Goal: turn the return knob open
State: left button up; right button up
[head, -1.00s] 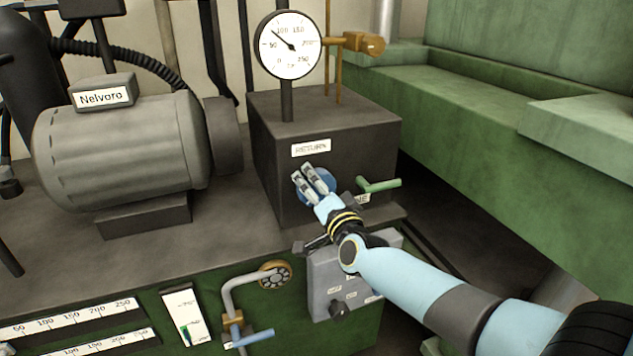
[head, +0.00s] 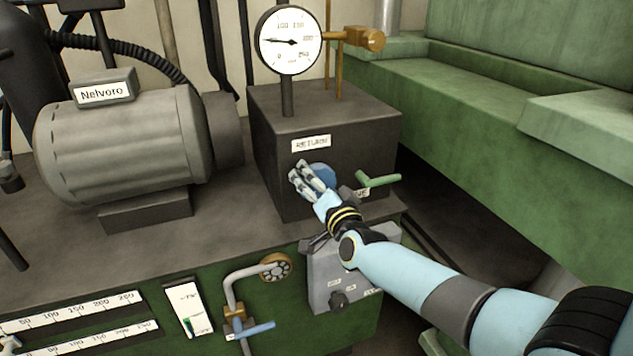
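The return knob (head: 323,174) is blue and round, on the front of the dark box (head: 370,150), below the label "RETURN" (head: 311,142). My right gripper (head: 297,172) is at the knob's left side in the picture and hides part of it. Its two fingers stand a little apart with nothing seen between them. Whether they touch the knob cannot be told. The round gauge (head: 289,40) above the box has its needle pointing left, near 50. My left gripper does not show.
A green lever (head: 380,180) sticks out just right of the knob. A grey panel with a dark knob (head: 338,299) and a blue-handled valve (head: 252,329) sit below. A grey motor (head: 120,150) stands left; a green wall (head: 500,130) stands right.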

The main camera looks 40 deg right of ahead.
jog(key=shift+o, duration=0.9)
jog(key=v, duration=1.2)
jog(key=s+a+f+n+g+y+b, duration=0.1)
jog(key=s+f+n+g, duration=0.15)
jog(key=s+f, duration=0.6)
jog(key=s+a+f+n+g+y+b, duration=0.1)
jog(key=s+f+n+g+b, duration=0.2)
jog(key=f, duration=1)
jog(key=s+a+f+n+g+y, duration=0.1)
jog(key=s+f+g, duration=0.2)
jog(key=s+f, duration=0.55)
jog(key=s+f+n+g, duration=0.2)
jog(key=s+f+g, duration=0.2)
jog(key=s, duration=0.8)
jog(key=s+f+n+g, duration=0.3)
jog(key=s+f, duration=0.6)
jog(key=s, duration=0.3)
jog(key=shift+d+f+g+b, duration=0.2)
jog(key=shift+d+g+b, duration=0.1)
jog(key=shift+g, duration=0.35)
